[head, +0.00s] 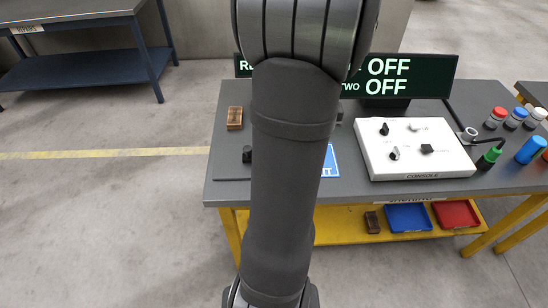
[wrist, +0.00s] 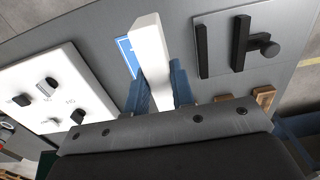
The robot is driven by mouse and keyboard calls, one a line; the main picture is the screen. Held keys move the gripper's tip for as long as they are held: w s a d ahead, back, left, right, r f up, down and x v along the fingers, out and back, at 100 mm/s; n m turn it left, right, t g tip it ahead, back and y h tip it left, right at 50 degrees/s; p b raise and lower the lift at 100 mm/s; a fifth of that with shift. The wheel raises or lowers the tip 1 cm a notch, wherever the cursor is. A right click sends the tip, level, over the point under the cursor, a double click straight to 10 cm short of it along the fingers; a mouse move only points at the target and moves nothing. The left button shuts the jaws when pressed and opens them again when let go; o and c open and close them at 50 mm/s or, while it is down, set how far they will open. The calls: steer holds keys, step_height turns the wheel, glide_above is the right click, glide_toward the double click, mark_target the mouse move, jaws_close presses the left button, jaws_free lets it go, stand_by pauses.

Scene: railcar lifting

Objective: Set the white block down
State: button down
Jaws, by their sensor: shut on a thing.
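The white block (wrist: 149,45) is a long bar seen in the wrist view. My gripper (wrist: 160,88) is shut on it, with a blue finger on either side, and the bar points away from the wrist. Behind the block, a blue label with a white border (wrist: 126,52) lies on the grey table top. I cannot tell whether the block's far end touches the table. In the head view my arm hides the gripper and the block; part of the blue label (head: 330,163) shows beside the arm.
A white console (head: 415,170) with several black knobs stands on the grey table (head: 340,192), right of the label. Behind it is a dark display (head: 428,80). A wooden piece (head: 235,118) lies at the left. In the wrist view, a plate with black bars (wrist: 265,20) is at the right.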

steer(key=w+a+f, duration=0.2)
steer(key=a, duration=0.2)
steer(key=w+a+f, duration=0.2)
steer(key=a, duration=0.2)
steer(key=w+a+f, duration=0.2)
steer(key=a, duration=0.2)
steer(key=shift+w+a+f, duration=0.15)
steer(key=shift+f, duration=2.3)
steer(key=shift+f, duration=0.15)
steer(key=c, duration=1.2)
jaws_free()
steer(key=shift+c, duration=0.2)
